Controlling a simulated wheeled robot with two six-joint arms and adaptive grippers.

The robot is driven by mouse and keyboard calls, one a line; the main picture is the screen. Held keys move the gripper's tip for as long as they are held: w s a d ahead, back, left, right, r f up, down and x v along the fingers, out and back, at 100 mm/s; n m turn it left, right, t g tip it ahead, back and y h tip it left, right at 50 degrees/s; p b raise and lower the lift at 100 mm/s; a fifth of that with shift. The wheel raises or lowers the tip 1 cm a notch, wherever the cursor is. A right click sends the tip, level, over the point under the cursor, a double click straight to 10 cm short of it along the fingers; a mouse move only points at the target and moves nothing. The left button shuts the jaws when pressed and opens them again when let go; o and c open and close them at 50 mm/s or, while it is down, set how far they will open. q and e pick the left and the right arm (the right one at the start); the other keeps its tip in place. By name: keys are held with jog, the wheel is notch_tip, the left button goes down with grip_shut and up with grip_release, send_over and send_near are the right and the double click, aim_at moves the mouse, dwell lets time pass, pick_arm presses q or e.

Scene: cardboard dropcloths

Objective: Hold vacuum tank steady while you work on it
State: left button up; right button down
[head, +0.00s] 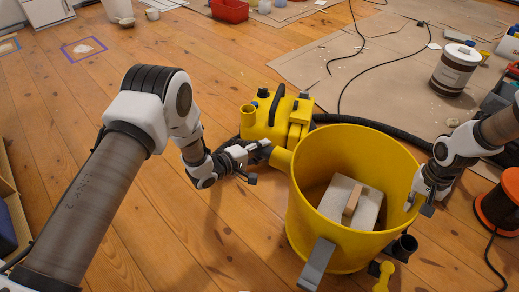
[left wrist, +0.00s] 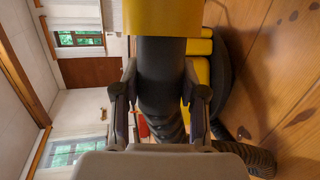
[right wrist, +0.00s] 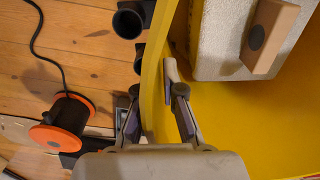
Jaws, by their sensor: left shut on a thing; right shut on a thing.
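The yellow vacuum tank (head: 305,225) stands upright and open-topped on the wooden floor. Its wall also fills much of the right wrist view (right wrist: 230,125). My left gripper (head: 262,153) is at the tank's left side, shut on a dark hose end (left wrist: 160,75) that meets the tank's yellow side port (head: 281,159). My right gripper (head: 426,200) is shut on the tank's right rim, one finger inside and one outside, as the right wrist view (right wrist: 155,100) shows. A pale grey block (head: 338,197) with a small wooden piece (head: 352,199) lies inside the tank. The tank's bottom is partly hidden.
A yellow vacuum motor unit (head: 270,118) stands behind the tank, with a black ribbed hose (head: 370,122) running right. An orange-and-black cable reel (head: 497,208) sits at the right. The floor at front left is mostly clear.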

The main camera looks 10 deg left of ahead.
pick_arm(q)
jog(key=shift+s+d, duration=0.25)
jog(key=shift+d, duration=0.3)
jog(key=shift+s+d, duration=0.2)
jog(key=shift+d, duration=0.35)
jog(key=o, duration=1.2)
jog(key=v, duration=1.2)
jog(key=shift+r, duration=0.1)
pick_arm(e)
jog(key=c, duration=1.2)
grip_release()
